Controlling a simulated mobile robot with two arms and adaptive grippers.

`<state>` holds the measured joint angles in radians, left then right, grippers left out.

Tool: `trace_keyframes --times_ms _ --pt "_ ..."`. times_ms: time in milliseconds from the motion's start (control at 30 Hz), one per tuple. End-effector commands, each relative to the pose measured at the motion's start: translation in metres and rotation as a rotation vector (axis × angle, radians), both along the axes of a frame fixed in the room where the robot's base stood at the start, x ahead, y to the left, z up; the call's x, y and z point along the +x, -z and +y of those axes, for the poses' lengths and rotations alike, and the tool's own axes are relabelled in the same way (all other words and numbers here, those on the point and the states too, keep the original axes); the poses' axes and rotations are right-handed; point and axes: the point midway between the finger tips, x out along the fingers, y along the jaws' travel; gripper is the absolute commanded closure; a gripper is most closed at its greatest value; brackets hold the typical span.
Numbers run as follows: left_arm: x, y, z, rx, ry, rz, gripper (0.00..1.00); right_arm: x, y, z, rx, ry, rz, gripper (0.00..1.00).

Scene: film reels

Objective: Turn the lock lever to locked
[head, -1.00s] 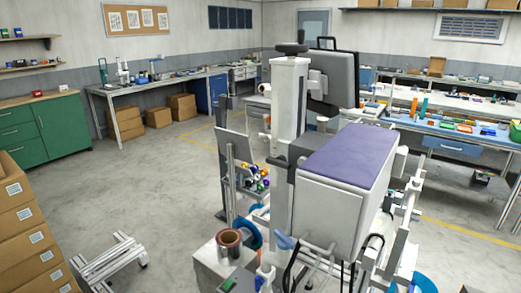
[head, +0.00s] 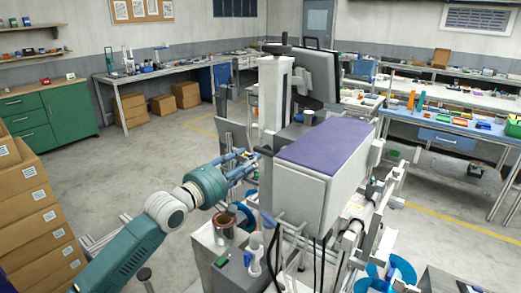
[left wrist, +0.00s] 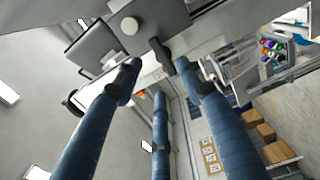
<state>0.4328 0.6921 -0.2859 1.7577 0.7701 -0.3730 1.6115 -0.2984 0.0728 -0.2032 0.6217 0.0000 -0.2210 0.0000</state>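A dark lever (head: 264,151), which looks like the lock lever, sticks out from the left side of the machine at the foot of its pale column. In the left wrist view the dark lever (left wrist: 162,55) shows between and just beyond the fingertips. My left gripper (head: 250,165) is at the machine's left side, close to the lever. I cannot tell whether a fingertip touches the lever. No lock marking is readable. My right gripper is not in view.
The machine's grey box with a purple top (head: 325,145) stands right of the gripper, with a dark monitor (head: 320,75) behind. A copper-coloured roll (head: 223,226) sits below my left gripper. Cardboard boxes (head: 35,210) are stacked at left. The floor behind my arm is clear.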

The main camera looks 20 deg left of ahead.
Motion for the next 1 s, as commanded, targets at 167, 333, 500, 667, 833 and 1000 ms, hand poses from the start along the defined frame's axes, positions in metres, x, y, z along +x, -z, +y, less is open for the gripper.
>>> trace_keyframes --times_ms 167,333,500,667,833,1000 --pt "0.034 -0.004 -0.011 0.002 -0.002 -0.002 0.6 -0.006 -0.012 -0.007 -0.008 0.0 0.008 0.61" --pt "0.056 -0.002 -0.02 0.003 -0.002 -0.001 0.6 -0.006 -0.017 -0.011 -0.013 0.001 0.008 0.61" --pt "0.066 0.0 -0.024 0.003 -0.002 0.0 0.6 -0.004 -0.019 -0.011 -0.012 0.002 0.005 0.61" --pt "0.068 0.0 -0.024 0.004 -0.002 -0.001 0.6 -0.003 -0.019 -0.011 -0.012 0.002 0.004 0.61" --pt "0.068 0.0 -0.024 0.004 -0.002 -0.001 0.64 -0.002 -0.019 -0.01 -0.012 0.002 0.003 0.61" --pt "0.068 0.0 -0.024 0.004 -0.002 -0.001 0.98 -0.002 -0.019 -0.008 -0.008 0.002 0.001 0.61"
